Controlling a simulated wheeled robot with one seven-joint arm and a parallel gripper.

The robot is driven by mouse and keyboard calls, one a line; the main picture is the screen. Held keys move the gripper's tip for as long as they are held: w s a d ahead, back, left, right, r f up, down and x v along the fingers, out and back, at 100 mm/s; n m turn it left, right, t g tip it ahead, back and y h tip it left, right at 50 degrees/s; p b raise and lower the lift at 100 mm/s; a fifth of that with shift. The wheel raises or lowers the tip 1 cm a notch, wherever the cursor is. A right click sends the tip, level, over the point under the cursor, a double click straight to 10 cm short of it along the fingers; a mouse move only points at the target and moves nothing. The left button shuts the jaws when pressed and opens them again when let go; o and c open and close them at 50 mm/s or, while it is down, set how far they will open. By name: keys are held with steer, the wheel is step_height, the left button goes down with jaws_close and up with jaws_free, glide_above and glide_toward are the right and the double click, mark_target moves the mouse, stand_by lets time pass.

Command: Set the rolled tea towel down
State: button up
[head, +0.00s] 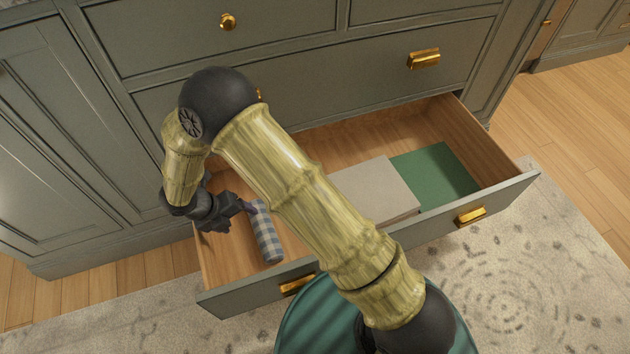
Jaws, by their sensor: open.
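The rolled tea towel (265,236), blue-grey and white checked, lies in the left part of the open drawer (228,264). My gripper (242,208) is at the far end of the towel, on its upper left side. The gripper is open. The fingertips are small and dark here, so I cannot tell whether they touch the towel. My arm crosses the middle of the view and hides part of the drawer.
A beige flat item (375,188) and a green flat item (435,176) lie in the drawer's right part. The drawer front has brass handles (470,215). Closed cabinet drawers (290,40) stand behind. A bare patch of drawer floor shows left of the towel.

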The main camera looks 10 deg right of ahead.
steer(key=w+d+r+m+g+y, duration=0.1)
steer(key=d+r+m, duration=0.5)
steer(key=d+m, duration=0.35)
steer(key=d+r+m+g+y, duration=0.1)
steer(key=d+r+m, duration=0.65)
steer(key=m, duration=0.25)
steer(key=s+d+r+m+t+y, duration=0.1)
steer(key=s+d+r+m, duration=0.2)
steer(key=d+m, duration=0.3)
steer(key=s+d+r+m+t+y, duration=0.1)
steer(key=s+d+r+m, duration=0.2)
steer(key=d+m, duration=0.4)
steer(key=r+m, duration=0.1)
steer(key=m, duration=0.6)
steer(key=shift+r+t+y, duration=0.15)
steer(key=shift+t+y, duration=0.15)
steer(key=shift+d, duration=0.1)
